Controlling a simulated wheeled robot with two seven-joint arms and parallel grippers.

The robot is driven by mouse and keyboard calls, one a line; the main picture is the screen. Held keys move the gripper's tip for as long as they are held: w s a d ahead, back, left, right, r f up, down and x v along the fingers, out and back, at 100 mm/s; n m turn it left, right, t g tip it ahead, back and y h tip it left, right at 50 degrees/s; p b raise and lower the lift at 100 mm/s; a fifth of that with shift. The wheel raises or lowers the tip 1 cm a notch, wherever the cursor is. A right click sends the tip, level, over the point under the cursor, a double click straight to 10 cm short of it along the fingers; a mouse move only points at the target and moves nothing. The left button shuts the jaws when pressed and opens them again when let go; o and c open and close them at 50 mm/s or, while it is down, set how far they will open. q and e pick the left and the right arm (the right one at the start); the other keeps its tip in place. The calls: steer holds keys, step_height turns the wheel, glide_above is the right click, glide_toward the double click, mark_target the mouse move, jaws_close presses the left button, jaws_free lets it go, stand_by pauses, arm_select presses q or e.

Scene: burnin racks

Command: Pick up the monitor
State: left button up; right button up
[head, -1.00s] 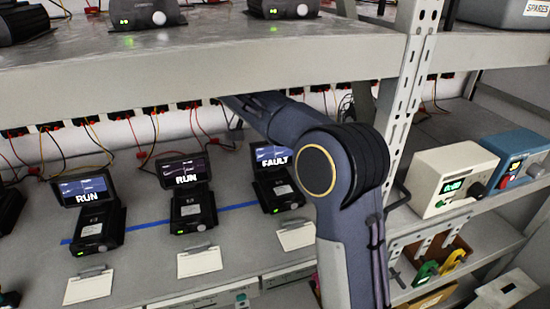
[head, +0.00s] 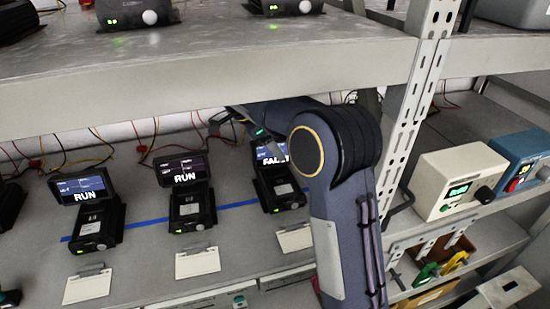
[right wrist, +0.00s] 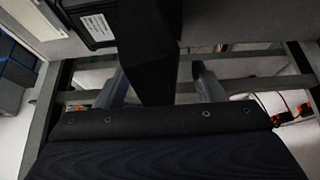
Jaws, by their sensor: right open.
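The monitor with the FAULT screen (head: 272,153) stands at the right end of a row on the shelf, its screen tilted on a black base (head: 283,193) with a green light. My right arm covers part of its screen. My right gripper (head: 228,132) is behind and above this monitor, partly hidden by the arm. In the right wrist view, the open fingers (right wrist: 160,78) stand either side of a black upright part (right wrist: 148,45), probably the monitor's. I cannot tell whether they touch it. A labelled dark box (right wrist: 97,26) lies beyond. My left gripper is not in view.
Two RUN monitors (head: 83,188) (head: 185,172) stand to the left, with cards in front and wires behind. An upper shelf (head: 210,85) hangs low over the row. A perforated post (head: 421,75) and a cream instrument (head: 455,180) are at right.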

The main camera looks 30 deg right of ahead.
steer(key=shift+d+f, duration=0.3)
steer(key=shift+f, duration=0.2)
steer(key=c, duration=1.2)
steer(key=shift+r, duration=0.1)
steer(key=shift+c, duration=0.2)
